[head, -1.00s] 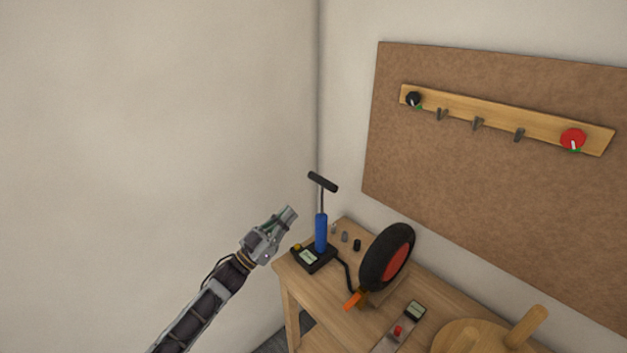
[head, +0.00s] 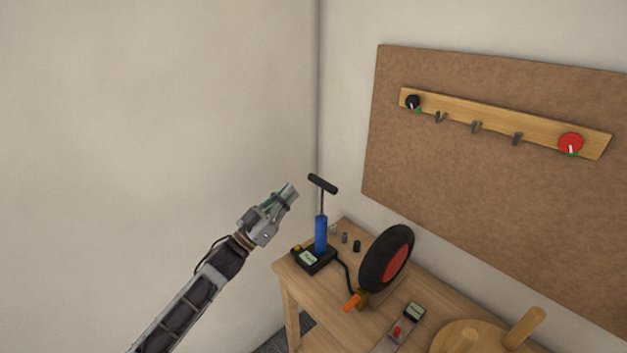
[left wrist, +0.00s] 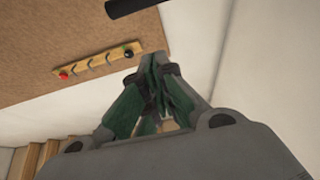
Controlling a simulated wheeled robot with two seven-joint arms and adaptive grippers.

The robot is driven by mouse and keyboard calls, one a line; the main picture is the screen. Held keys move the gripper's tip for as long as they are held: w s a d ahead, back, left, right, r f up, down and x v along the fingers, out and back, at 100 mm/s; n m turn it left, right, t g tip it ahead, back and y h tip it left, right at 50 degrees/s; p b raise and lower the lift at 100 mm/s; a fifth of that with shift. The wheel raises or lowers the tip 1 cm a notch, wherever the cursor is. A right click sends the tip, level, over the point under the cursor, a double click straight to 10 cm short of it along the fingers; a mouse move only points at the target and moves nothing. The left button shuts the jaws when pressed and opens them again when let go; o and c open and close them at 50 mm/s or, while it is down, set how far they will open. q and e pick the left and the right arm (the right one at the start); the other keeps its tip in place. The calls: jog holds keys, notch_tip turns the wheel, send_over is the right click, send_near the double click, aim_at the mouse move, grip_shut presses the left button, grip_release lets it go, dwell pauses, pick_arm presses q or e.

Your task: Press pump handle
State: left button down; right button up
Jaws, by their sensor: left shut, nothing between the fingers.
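The pump stands upright on the left end of the wooden table, with a blue barrel (head: 321,234), a black base (head: 313,259) and a thin rod. Its black T-shaped handle (head: 323,184) is raised at the top of the rod. In the left wrist view the dark bar at the top edge (left wrist: 135,7) looks like this handle. My left gripper (head: 291,190) is shut and empty, just left of the handle and slightly lower in the head view, apart from it. Its closed fingers also show in the left wrist view (left wrist: 168,95). My right gripper is not in view.
A black wheel with a red hub (head: 387,265) stands right of the pump, joined by a hose. Small dark caps (head: 357,246) sit behind. A device with a red button (head: 397,331) and round wooden piece (head: 470,335) lie nearer. Walls close the corner behind the table (head: 283,268).

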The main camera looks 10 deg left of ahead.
pick_arm(q)
jog(key=shift+p+x, duration=1.5)
jog(key=shift+x, duration=3.55)
jog(key=shift+w+d+f, duration=0.15)
jog(key=shift+f, duration=1.8)
jog(key=shift+f, duration=0.1)
